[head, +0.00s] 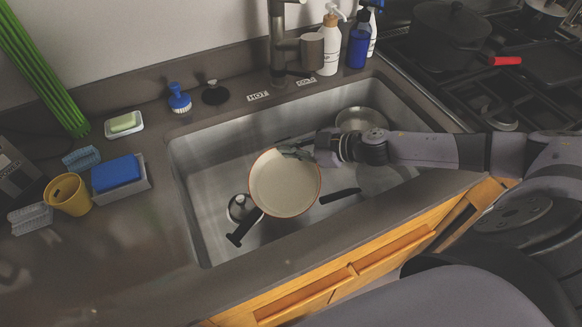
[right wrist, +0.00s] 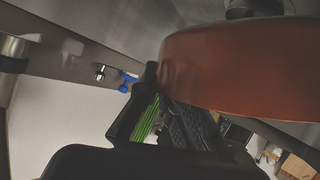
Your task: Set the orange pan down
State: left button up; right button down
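The orange pan (head: 285,184) has a cream inside, an orange rim and a black handle pointing to the lower left. It is over the sink (head: 215,215); I cannot tell whether its underside touches anything. My right gripper (head: 297,152) is at the pan's far right rim, with a finger over the inside, and looks shut on it. In the right wrist view the pan's orange outer wall (right wrist: 240,68) fills the upper right, close against the dark fingers (right wrist: 165,112). The contact itself is partly hidden. My left gripper is not in view.
The sink also holds a metal pan (head: 362,119), a black handle (head: 340,196) and a round lidded item (head: 239,207). The faucet (head: 278,45) stands behind. A yellow cup (head: 68,194) and blue sponge (head: 116,173) are left. The front-left counter (head: 110,265) is clear; the stove (head: 500,80) is right.

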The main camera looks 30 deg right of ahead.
aim_at(309, 163)
jog(key=shift+f, duration=0.8)
jog(key=shift+f+b, duration=0.55)
jog(key=shift+f, duration=1.35)
jog(key=c, duration=1.8)
grip_release()
jog(key=shift+d, duration=0.1)
jog(key=b+v, duration=0.1)
jog(key=v, duration=0.5)
jog(key=shift+s+b, duration=0.25)
jog(key=shift+b, duration=0.05)
jog(key=shift+v, duration=1.15)
jog(key=shift+p+v, duration=1)
jog(key=shift+v, duration=0.65)
jog(key=shift+w+r, duration=0.1)
